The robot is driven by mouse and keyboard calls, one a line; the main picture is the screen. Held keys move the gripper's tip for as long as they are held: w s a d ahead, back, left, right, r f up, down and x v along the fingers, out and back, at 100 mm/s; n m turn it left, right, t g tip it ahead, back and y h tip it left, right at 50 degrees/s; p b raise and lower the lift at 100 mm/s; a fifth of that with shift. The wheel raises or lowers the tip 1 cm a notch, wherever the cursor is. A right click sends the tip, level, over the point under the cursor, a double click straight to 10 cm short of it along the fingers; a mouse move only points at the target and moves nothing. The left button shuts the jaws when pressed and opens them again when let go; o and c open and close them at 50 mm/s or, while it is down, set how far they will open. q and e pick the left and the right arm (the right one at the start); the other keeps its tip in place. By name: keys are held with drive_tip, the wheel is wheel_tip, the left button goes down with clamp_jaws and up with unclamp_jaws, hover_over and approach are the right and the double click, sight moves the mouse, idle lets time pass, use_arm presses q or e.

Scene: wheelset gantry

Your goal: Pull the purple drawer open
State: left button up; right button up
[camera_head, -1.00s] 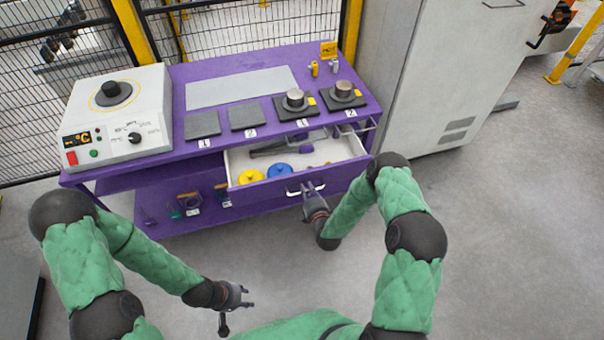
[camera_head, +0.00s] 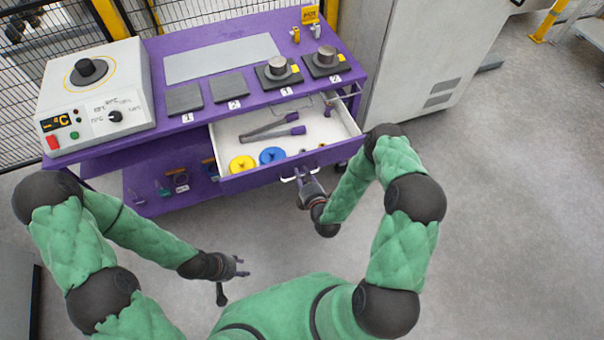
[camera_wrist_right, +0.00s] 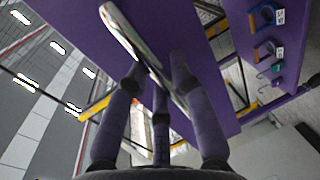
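The purple drawer (camera_head: 258,180) stands well out from the purple bench, and its white inside shows in the head view. Its light metal handle (camera_head: 303,173) is on the front, right of the middle. My right gripper (camera_head: 304,177) is at this handle; in the right wrist view the gripper's fingers (camera_wrist_right: 158,80) lie on both sides of the handle bar (camera_wrist_right: 138,40) and close around it. My left gripper (camera_head: 240,266) is away from the bench, low in front of my body, with its fingers apart and nothing between them.
The drawer holds dark tongs (camera_head: 270,132), a yellow disc (camera_head: 242,163) and a blue disc (camera_head: 272,155). On the bench top (camera_head: 222,57) stand a white heater box (camera_head: 98,100) and two metal weights on dark plates. A grey cabinet (camera_head: 425,55) stands right of the bench. The floor to the right is clear.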

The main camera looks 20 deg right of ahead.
drive_tip(key=shift+o, duration=1.1)
drive_tip(key=shift+s, duration=0.1)
drive_tip(key=v, duration=1.1)
drive_tip(key=shift+s, duration=0.4)
